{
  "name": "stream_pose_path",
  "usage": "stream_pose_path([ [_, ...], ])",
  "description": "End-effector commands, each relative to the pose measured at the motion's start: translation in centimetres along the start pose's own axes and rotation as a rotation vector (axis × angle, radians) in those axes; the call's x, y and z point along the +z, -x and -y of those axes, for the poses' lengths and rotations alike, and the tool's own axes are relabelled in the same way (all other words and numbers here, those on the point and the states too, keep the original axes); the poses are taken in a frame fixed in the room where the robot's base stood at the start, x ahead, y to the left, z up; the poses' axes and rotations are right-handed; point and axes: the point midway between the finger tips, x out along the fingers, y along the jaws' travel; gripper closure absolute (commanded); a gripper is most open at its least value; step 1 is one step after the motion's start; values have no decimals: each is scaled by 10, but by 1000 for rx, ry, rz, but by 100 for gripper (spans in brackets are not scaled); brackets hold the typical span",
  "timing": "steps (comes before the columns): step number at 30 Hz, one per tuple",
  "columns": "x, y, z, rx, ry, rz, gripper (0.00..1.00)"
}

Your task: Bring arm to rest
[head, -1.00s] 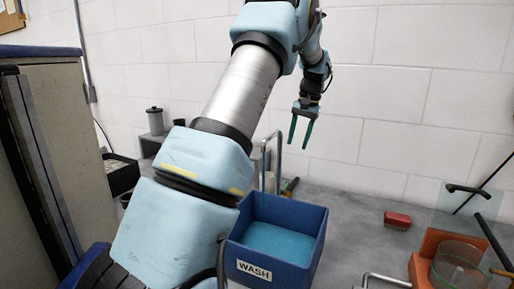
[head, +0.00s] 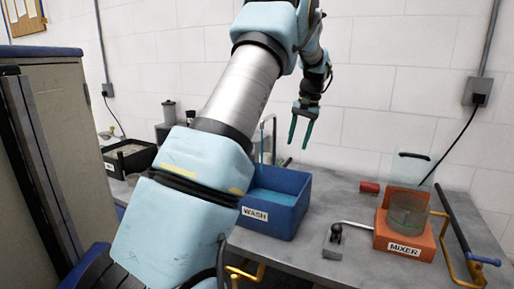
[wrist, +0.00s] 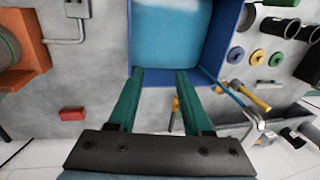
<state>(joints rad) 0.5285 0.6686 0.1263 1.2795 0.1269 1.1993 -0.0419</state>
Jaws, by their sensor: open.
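My gripper (head: 300,131) hangs above the bench near the wall, its two green fingers pointing down. The fingers are apart with nothing between them. In the wrist view my gripper (wrist: 157,75) also shows empty, with its fingertips over the near edge of the blue wash bin (wrist: 233,50). In the head view the wash bin (head: 267,222), labelled WASH, stands below and left of the gripper, apart from it. My arm crosses the middle of the head view and hides part of the bench.
An orange mixer (head: 403,246) with a clear bowl stands at the right, beside a bent rod with a blue end (head: 484,261). A small red block (head: 369,187) lies on the bench. A dark tray (head: 130,157) is at left. A tall cabinet (head: 50,150) borders the left side.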

Motion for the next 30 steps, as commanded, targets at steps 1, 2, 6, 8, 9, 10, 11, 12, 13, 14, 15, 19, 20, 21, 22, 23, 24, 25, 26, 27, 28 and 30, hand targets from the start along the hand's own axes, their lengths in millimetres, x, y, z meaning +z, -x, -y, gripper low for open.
stream_pose_path([
  [1, 0, 0, 0, 0, 0, 0, 50],
  [2, 0, 0, 0, 0, 0, 0, 50],
  [6, 10, -9, 7, 12, 14, -2, 50],
  [8, 14, -13, 10, 17, 19, -3, 50],
  [9, 18, -15, 11, 21, 23, -4, 50],
  [10, 20, -17, 13, 24, 25, -4, 50],
  [11, 23, -19, 14, 27, 29, -6, 50],
  [12, 27, -22, 16, 31, 34, -7, 50],
  [13, 31, -25, 18, 35, 38, -7, 50],
  [14, 34, -28, 20, 39, 41, -8, 50],
  [15, 40, -32, 22, 44, 48, -10, 50],
  [19, 62, -47, 31, 66, 74, -16, 50],
  [20, 69, -51, 33, 71, 81, -18, 50],
  [21, 78, -57, 35, 78, 90, -20, 50],
  [22, 85, -62, 38, 84, 98, -23, 50],
  [23, 94, -67, 40, 90, 107, -25, 50],
  [24, 106, -75, 42, 99, 119, -29, 50],
  [25, 117, -81, 44, 106, 131, -33, 50],
  [26, 129, -89, 45, 113, 143, -36, 50],
  [27, 147, -99, 47, 124, 162, -42, 50],
  [28, 161, -107, 48, 131, 177, -48, 50],
  [30, 197, -125, 48, 146, 211, -59, 50],
])
